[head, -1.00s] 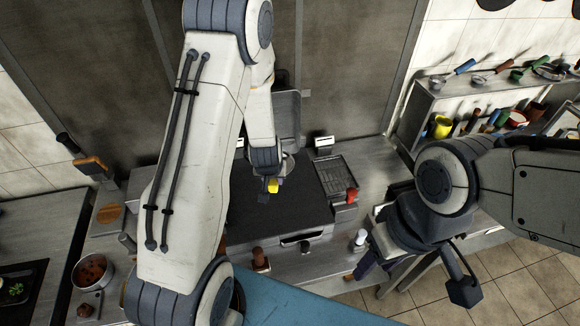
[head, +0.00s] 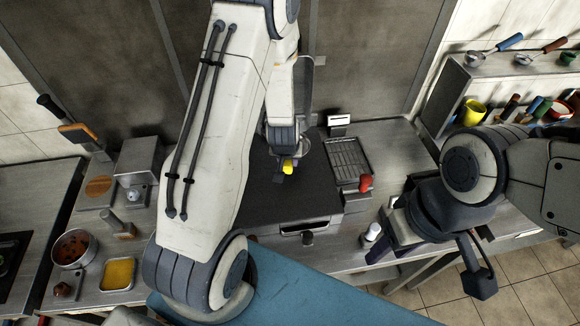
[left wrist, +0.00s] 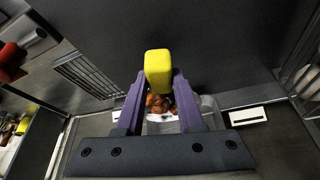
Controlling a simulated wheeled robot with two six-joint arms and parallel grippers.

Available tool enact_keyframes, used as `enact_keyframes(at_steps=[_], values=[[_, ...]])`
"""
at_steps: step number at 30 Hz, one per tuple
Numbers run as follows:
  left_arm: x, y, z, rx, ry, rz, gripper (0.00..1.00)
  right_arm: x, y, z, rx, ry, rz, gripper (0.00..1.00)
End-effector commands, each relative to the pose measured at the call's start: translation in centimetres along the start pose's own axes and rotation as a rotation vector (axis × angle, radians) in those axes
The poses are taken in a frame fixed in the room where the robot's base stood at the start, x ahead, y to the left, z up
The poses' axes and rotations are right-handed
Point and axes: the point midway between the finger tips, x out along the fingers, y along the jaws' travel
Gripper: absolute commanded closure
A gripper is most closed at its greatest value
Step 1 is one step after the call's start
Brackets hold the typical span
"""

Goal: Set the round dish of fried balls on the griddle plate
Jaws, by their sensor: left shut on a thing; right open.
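The griddle plate (head: 255,205) is a wide dark slab in the middle of the counter. My left gripper (head: 284,172) is over its back part, shut on a yellow handle (head: 288,166). In the left wrist view, the yellow handle (left wrist: 158,65) sits between purple fingertips (left wrist: 158,85). Brown-orange fried balls (left wrist: 158,104) show below it in a pale dish (left wrist: 207,103), mostly hidden by the gripper. I cannot tell whether the dish touches the plate. My right gripper (head: 380,248) is open and apart, near the counter's front right; its fingers are partly hidden.
A ridged metal grate (head: 348,158) and a red knob (head: 366,183) are right of the plate. A pot of brown pieces (head: 75,248) and a tray of yellow liquid (head: 118,273) stand at left. A shelf with utensils (head: 500,85) is at right.

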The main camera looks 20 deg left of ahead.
Motion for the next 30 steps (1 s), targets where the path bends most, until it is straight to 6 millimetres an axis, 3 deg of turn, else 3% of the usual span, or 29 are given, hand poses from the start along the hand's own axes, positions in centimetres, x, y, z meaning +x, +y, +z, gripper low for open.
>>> enact_keyframes(at_steps=[16, 30], values=[[0.2, 0.2, 0.4, 0.003, 0.003, 0.002, 1.00, 0.5, 0.0, 0.0, 0.000, 0.000, 0.000, 0.50], [4.5, 0.3, 2.2, 0.005, 0.003, 0.002, 1.00, 4.6, 0.3, 0.2, 0.007, 0.000, 0.000, 0.50]])
